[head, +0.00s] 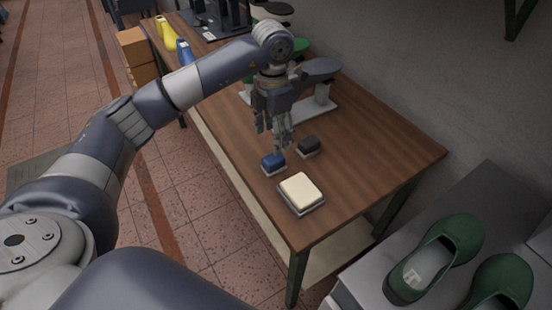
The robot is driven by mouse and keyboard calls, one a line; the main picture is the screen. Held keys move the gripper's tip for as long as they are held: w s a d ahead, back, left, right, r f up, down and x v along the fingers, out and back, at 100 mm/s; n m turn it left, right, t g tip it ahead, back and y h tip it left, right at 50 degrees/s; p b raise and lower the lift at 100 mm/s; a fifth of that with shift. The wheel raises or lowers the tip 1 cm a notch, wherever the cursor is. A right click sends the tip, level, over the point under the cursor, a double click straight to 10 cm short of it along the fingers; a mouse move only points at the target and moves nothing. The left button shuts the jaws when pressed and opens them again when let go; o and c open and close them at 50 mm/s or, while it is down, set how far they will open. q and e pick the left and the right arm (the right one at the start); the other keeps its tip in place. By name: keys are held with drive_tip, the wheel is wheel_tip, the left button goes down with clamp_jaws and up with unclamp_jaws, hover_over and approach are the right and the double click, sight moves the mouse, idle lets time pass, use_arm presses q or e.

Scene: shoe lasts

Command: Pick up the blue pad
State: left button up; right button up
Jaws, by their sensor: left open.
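The blue pad (273,162) is a small dark blue block with a pale base. It lies on the wooden table near its left edge. My left gripper (284,148) is open and points down just above and slightly to the right of the blue pad. Its fingertips look very close to the pad, but I cannot tell whether they touch it. My right gripper is not in view.
A black pad (309,146) lies right beside the blue one. A cream pad on a grey tray (301,193) is nearer the table's front end. A grey stand (320,88) is behind the gripper. Green shoes (437,256) sit on a grey surface at lower right. The table's (385,150) right side is clear.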

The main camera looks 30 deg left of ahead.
sight(273, 158)
use_arm(q)
wheel_tip(273, 158, down, 4)
drive_tip(key=shift+s+r+p, duration=0.1)
drive_tip(key=shift+p, duration=0.2)
wheel_tip(273, 158, down, 5)
drive_tip(key=shift+s+d+r+p, duration=0.1)
drive_tip(key=shift+p, duration=0.85)
drive_tip(key=shift+f, duration=0.45)
drive_tip(key=c, duration=1.2)
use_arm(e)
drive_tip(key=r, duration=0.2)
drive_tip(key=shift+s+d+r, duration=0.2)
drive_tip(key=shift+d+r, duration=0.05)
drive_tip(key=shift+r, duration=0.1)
